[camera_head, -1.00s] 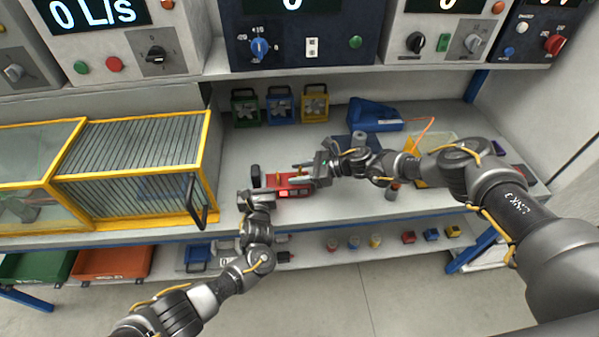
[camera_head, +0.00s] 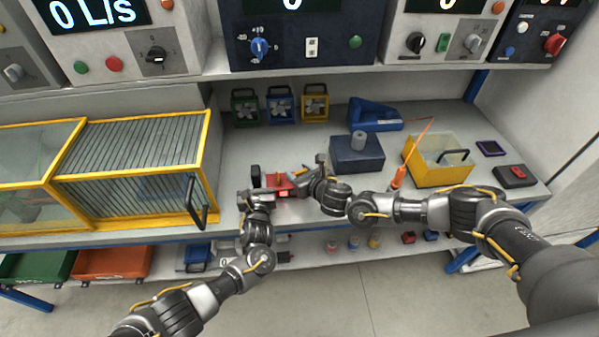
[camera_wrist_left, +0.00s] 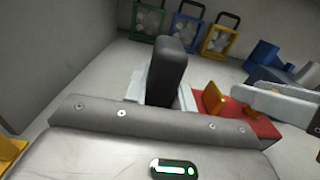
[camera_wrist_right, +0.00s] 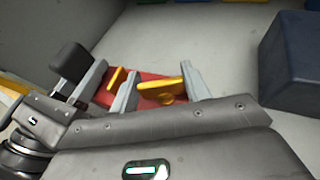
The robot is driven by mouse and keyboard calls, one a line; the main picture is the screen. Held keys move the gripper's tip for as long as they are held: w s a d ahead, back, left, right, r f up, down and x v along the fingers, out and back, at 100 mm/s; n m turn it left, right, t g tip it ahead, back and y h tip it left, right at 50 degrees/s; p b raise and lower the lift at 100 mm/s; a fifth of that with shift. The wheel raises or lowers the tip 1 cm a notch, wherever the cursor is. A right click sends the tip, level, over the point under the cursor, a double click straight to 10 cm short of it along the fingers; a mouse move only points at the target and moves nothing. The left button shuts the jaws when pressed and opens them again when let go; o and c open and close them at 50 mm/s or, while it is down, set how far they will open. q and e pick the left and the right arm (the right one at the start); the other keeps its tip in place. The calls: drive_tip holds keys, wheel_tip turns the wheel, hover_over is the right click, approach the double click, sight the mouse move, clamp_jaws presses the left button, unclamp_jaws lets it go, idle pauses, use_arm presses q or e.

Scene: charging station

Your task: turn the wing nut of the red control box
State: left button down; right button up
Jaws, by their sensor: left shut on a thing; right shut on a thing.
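A yellow wing nut (camera_wrist_right: 160,88) sits on top of the box. My right gripper (camera_wrist_right: 161,90) has one finger at each end of the wing nut and is shut on it. Another yellow piece (camera_wrist_right: 116,78) stands on the box nearer the black handle. In the head view, my right gripper (camera_head: 301,177) partly hides the box's right end.
A blue block (camera_head: 358,155) with a grey cylinder stands behind my right wrist. An orange screwdriver (camera_head: 397,178) and a yellow bin (camera_head: 440,175) are further right. A yellow-framed cage (camera_head: 135,170) stands left. Small fan units (camera_head: 279,104) stand at the back.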

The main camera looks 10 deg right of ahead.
use_arm(q)
drive_tip(key=shift+d, duration=0.1)
use_arm(e)
drive_tip(key=shift+m+t+h, duration=0.6)
drive_tip(key=shift+m+h, duration=1.3)
drive_tip(key=shift+h, duration=0.3)
drive_tip(key=o, duration=1)
drive_tip(key=shift+s, duration=0.1)
drive_tip(key=a+v, duration=0.1)
drive_tip(key=v, duration=1)
drive_tip(key=shift+s+d+r, duration=0.3)
drive_tip(key=shift+s+d, duration=0.05)
